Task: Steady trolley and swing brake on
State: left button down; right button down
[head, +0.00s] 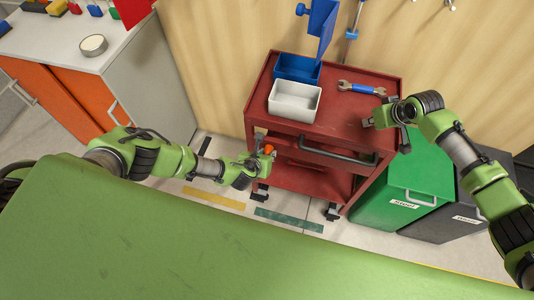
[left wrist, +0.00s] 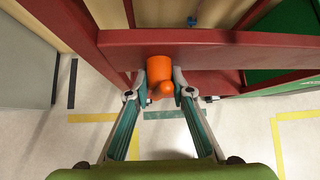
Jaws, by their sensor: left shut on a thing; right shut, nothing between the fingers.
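The red trolley (head: 343,112) stands against the wall in the head view, with a dark push handle (head: 338,155) across its front. The orange brake lever (left wrist: 160,75) shows in the left wrist view under the trolley's red shelf edge (left wrist: 200,38); only a bit of orange shows in the head view (head: 268,149). My left gripper (left wrist: 162,88) is shut on this orange part, one finger on each side. My right gripper (head: 385,118) is shut and empty at the right edge of the trolley top. I cannot tell whether it touches the trolley.
A blue bin (head: 298,68), a white bin (head: 294,101) and a wrench (head: 361,88) lie on the trolley top. A green bin (head: 408,186) and a dark bin (head: 445,222) stand right of the trolley. A cabinet (head: 88,75) stands at the left.

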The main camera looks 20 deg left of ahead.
pick_arm(q)
jog(key=shift+s+d+f, duration=0.2)
jog(key=shift+s+d, duration=0.2)
jog(key=shift+d, duration=0.2)
dwell(0.3)
jog(key=c, duration=1.4)
grip_release()
jog(key=shift+o, duration=0.2)
jog(key=shift+w+a+r, duration=0.1)
jog(key=shift+w+a, duration=0.05)
jog(key=shift+w, duration=0.05)
jog(key=shift+a, duration=0.15)
jog(key=shift+r, duration=0.1)
jog(key=v, duration=1.2)
